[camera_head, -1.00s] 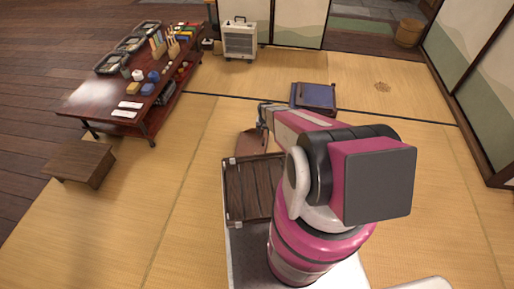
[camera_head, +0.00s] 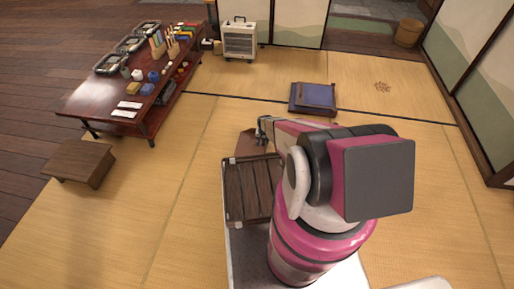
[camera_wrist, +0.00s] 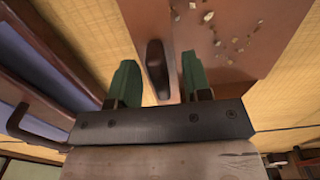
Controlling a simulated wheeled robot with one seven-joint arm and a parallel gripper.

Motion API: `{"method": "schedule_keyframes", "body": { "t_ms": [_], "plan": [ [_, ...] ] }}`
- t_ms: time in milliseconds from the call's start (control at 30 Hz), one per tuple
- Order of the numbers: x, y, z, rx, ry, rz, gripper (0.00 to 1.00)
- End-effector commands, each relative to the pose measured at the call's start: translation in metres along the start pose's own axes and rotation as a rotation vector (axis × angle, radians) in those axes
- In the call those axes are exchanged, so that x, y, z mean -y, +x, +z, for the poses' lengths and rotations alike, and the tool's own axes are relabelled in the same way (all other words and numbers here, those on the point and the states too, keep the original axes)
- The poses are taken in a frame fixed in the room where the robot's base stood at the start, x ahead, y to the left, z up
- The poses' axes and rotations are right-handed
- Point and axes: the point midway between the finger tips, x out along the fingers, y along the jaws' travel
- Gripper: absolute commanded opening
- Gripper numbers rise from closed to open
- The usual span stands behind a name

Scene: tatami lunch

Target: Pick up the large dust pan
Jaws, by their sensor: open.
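The large dust pan (camera_head: 247,144) is a flat reddish-brown pan on the tatami, just beyond the wooden crate and partly hidden by it and my arm. In the wrist view the dust pan (camera_wrist: 236,28) shows several small bits of debris on it and a dark upright handle (camera_wrist: 157,70). My gripper (camera_head: 263,131) is over the pan in the head view. In the wrist view my gripper (camera_wrist: 158,72) is open, with its green fingers on either side of the handle. I see a gap on both sides, so the fingers are not closed on it.
A slatted wooden crate (camera_head: 252,190) stands near the pan. A dark-framed blue item (camera_head: 313,97) lies on the mat beyond it. A low table (camera_head: 90,98) with goods and a small stool (camera_head: 80,163) are at the left.

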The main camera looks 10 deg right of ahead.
Motion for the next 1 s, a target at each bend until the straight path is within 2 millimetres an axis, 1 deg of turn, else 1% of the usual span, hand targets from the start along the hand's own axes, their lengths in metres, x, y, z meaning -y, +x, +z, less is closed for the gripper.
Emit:
{"method": "schedule_keyframes", "body": {
  "t_ms": [100,133,167,200,267,733,867,1000],
  "plan": [
    [0.000,-0.001,0.000,0.000,0.000,0.000,0.45],
    [0.000,-0.001,0.000,0.000,0.000,0.000,0.41],
    [0.000,-0.001,0.000,0.000,0.000,0.000,0.32],
    [0.000,-0.001,0.000,0.000,0.000,0.000,0.19],
    [0.000,-0.001,0.000,0.000,0.000,0.000,0.00],
    [0.000,-0.004,0.001,0.000,0.000,0.000,0.00],
    [0.000,-0.011,0.001,0.000,0.000,0.000,0.00],
    [-0.001,-0.023,0.002,0.000,0.000,0.000,0.00]
  ]
}}
